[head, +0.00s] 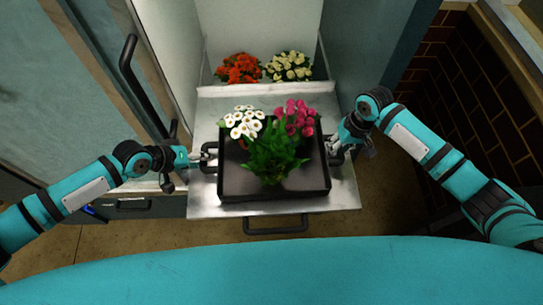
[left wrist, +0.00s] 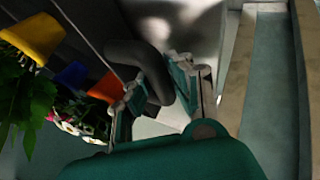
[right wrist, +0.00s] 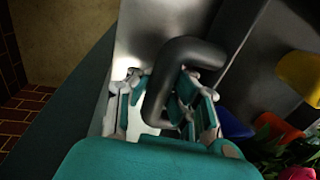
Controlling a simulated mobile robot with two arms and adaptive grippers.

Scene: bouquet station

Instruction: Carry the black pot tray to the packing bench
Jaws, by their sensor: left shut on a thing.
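The black pot tray (head: 300,190) sits on a pale metal shelf (head: 345,195) in the head view. It holds a white-flowered plant (head: 243,122), a pink-flowered plant (head: 296,117) and a leafy green plant (head: 272,155). My left gripper (head: 205,158) is at the tray's left side, shut on its left handle (left wrist: 140,60). My right gripper (head: 337,150) is at the right side. In the right wrist view its fingers stand apart on either side of the right handle (right wrist: 172,75), with a gap showing. Yellow (left wrist: 33,38), blue and orange pots show in the left wrist view.
Red flowers (head: 238,68) and cream flowers (head: 289,66) stand behind the shelf inside the cabinet. A door with a black handle (head: 128,60) stands at the left, and a brick wall (head: 450,115) is at the right. A drawer-like handle (head: 275,229) is below the shelf's front edge.

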